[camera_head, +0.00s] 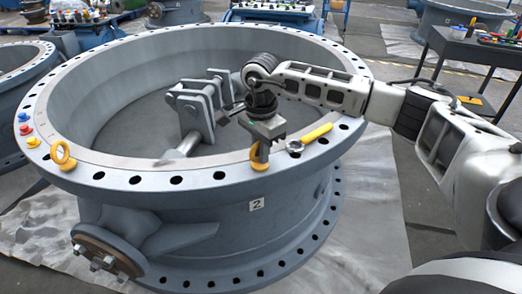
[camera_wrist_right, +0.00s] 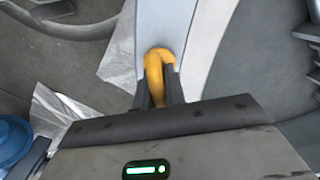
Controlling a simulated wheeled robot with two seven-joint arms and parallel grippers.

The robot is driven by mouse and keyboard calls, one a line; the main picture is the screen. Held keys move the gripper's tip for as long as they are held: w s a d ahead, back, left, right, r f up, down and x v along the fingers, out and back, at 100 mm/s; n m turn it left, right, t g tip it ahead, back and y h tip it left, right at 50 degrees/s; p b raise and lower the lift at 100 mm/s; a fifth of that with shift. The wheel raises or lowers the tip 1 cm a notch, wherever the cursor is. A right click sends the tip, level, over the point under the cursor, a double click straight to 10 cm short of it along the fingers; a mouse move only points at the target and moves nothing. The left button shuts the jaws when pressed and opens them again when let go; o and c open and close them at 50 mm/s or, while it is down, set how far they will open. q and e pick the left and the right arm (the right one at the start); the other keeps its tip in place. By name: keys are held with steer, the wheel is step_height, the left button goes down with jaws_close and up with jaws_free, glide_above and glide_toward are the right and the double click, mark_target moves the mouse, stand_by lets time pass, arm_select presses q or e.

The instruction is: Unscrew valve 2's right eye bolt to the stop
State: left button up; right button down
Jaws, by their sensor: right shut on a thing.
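Valve 2 (camera_head: 190,205) is a large grey-blue ring with a "2" label (camera_head: 256,204) on its side. Its right eye bolt (camera_head: 260,165) is yellow and stands on the near flange; its upper part is hidden by my gripper in the head view. My right gripper (camera_head: 259,149) comes down on it from above. In the right wrist view, the yellow eye bolt (camera_wrist_right: 155,75) is between the two dark fingers (camera_wrist_right: 160,88), which are shut on it. The left eye bolt (camera_head: 63,155) stands on the flange at the left. My left gripper is not in view.
A yellow-handled wrench (camera_head: 310,138) lies on the flange just right of my right gripper. Small red, blue and yellow pieces (camera_head: 26,130) sit on the flange at the far left. A dark tool table (camera_head: 470,50) stands at the back right.

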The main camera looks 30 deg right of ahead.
steer(key=n, duration=0.4)
steer(key=shift+w+n, duration=0.1)
steer(key=shift+n, duration=0.2)
steer(key=n, duration=0.4)
steer(key=shift+n+b, duration=0.3)
steer(key=shift+b, duration=0.05)
steer(key=n, duration=0.3)
steer(key=shift+n, duration=0.3)
steer(key=n, duration=0.3)
steer(key=shift+w+a+b, duration=0.1)
steer(key=shift+b, duration=0.25)
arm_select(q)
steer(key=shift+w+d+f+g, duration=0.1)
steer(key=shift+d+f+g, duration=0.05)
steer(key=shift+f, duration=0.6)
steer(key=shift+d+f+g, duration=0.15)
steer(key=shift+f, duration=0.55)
arm_select(e)
steer(key=shift+n, duration=1.3)
steer(key=c, duration=1.5)
jaws_free()
steer(key=shift+o, duration=0.2)
